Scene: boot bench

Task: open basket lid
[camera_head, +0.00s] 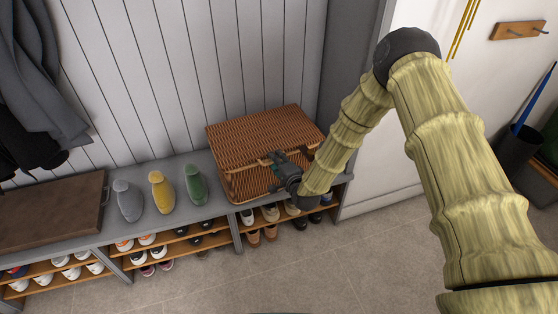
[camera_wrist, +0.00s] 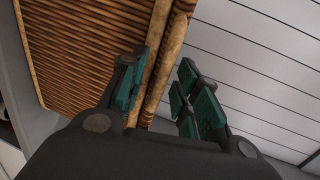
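A brown wicker basket (camera_head: 240,186) stands on the grey bench. Its lid (camera_head: 255,133) lies over the top and looks down; I cannot tell whether there is a slight gap at the front. My gripper (camera_head: 268,160) is at the basket's front upper edge and hides part of it. In the wrist view my gripper (camera_wrist: 163,95) has its green-padded fingers apart. The basket's woven side (camera_wrist: 85,45) is on the left, and two rim rods run side by side between the fingers. I cannot tell whether the fingers touch them.
Grey, yellow and green bottle-like items (camera_head: 161,192) stand left of the basket. A dark brown board (camera_head: 50,212) lies farther left. Shoes fill the shelves below the bench (camera_head: 215,210). A slatted white wall (camera_head: 180,70) is behind. Coats hang at left.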

